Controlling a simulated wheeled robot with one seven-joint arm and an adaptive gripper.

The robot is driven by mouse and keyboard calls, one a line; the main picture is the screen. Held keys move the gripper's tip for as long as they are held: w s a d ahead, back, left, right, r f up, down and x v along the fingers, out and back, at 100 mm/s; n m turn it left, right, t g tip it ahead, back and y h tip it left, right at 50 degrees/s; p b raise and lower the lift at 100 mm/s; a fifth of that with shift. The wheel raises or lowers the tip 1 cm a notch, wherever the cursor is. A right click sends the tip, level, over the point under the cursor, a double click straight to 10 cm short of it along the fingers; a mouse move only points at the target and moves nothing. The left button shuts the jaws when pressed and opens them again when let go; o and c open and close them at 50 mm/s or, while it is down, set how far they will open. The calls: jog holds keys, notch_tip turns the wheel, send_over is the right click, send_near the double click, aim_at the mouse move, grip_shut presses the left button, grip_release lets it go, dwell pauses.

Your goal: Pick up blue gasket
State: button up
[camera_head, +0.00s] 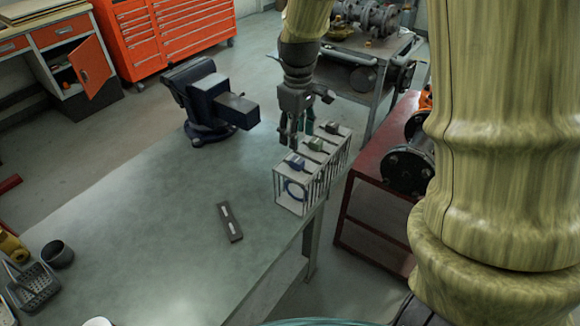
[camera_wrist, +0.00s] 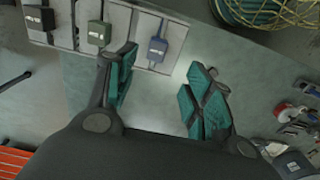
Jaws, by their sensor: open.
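The blue gasket (camera_head: 293,189) stands upright in the near end slot of a white wire rack (camera_head: 277,193). Its blue tab sticks out on top, and this blue tab also shows in the wrist view (camera_wrist: 158,49). A green tab (camera_wrist: 98,34) and a black tab (camera_wrist: 40,18) belong to the other gaskets in the rack. My gripper (camera_head: 297,140) is open and empty above the rack, behind the blue tab in the head view. In the wrist view my gripper's teal fingertips (camera_wrist: 164,70) are spread apart, with the blue tab beyond the gap between them, not touched.
The rack stands on a grey workbench (camera_head: 170,225) near its right edge. A dark blue vise (camera_head: 208,100) is behind left. A dark slotted bar (camera_head: 230,222) lies in front. A red cart (camera_head: 375,180) stands right. The bench middle is clear.

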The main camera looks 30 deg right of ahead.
jog(key=p, duration=0.1)
send_over(297, 159)
jog(key=f, duration=0.5)
jog(key=shift+a, duration=0.4)
jog(key=shift+s+d+f, duration=0.1)
jog(key=shift+s+f, duration=0.1)
jog(key=shift+f, duration=0.15)
jog(key=f, duration=0.1)
jog(key=f+p, duration=0.1)
jog(key=f, duration=0.1)
jog(key=shift+w+d+f+p, duration=0.1)
jog(key=shift+w+d+p, duration=0.05)
jog(key=shift+d+p, duration=0.2)
jog(key=shift+a+f, duration=0.1)
jog(key=shift+f, duration=0.65)
grip_shut()
